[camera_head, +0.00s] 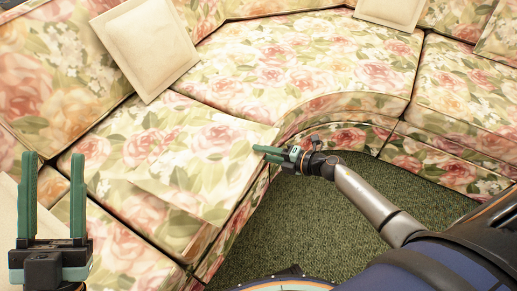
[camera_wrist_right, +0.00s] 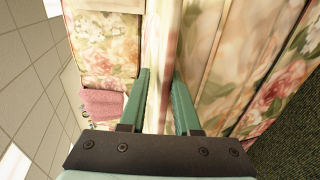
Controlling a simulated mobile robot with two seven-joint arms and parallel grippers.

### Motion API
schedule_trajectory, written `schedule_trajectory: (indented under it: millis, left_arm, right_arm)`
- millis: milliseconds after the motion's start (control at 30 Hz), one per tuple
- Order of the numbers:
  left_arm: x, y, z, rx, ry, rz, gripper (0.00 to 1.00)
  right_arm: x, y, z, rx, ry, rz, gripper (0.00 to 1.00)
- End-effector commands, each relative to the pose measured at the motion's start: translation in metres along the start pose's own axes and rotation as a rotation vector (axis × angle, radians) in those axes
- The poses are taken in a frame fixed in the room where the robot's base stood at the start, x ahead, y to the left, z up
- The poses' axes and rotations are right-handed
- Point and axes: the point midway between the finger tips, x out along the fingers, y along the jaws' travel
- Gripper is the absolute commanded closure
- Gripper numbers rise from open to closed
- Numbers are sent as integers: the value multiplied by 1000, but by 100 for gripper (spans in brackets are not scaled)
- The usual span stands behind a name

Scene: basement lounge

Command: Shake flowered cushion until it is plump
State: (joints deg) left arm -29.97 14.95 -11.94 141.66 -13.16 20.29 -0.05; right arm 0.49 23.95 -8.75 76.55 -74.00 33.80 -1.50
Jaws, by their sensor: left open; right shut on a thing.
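The flowered cushion (camera_head: 185,165) lies on the sofa seat in the head view, and its pattern blends with the sofa fabric. My right gripper (camera_head: 268,153) is at its right corner, beside the seat's front edge. In the right wrist view, the green fingers (camera_wrist_right: 161,105) are shut on a thin flowered edge of the cushion (camera_wrist_right: 163,50). The cushion's exact outline is hard to tell. My left gripper (camera_head: 53,200) is open and empty at the lower left, fingers pointing up, with nothing between them.
The curved flowered sofa (camera_head: 300,60) fills the back. A cream pillow (camera_head: 148,48) leans at the upper left, and another cream pillow (camera_head: 392,10) is at the top. Green carpet (camera_head: 310,230) lies clear in front. A pink cloth (camera_wrist_right: 103,104) shows in the right wrist view.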

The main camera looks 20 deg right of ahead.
Motion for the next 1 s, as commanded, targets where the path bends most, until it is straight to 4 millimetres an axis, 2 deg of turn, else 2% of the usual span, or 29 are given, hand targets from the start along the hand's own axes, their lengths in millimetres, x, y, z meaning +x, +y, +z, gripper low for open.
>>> schedule_trajectory:
  millis: [333, 1000]
  left_arm:
    - [-5, 2, 35, -40, -142, -7, 50]
    - [-30, 12, 99, -121, -422, -17, 50]
  right_arm:
    - [-5, 4, 1, -1, -2, -1, 100]
    - [-15, 14, 1, -1, -3, 1, 100]
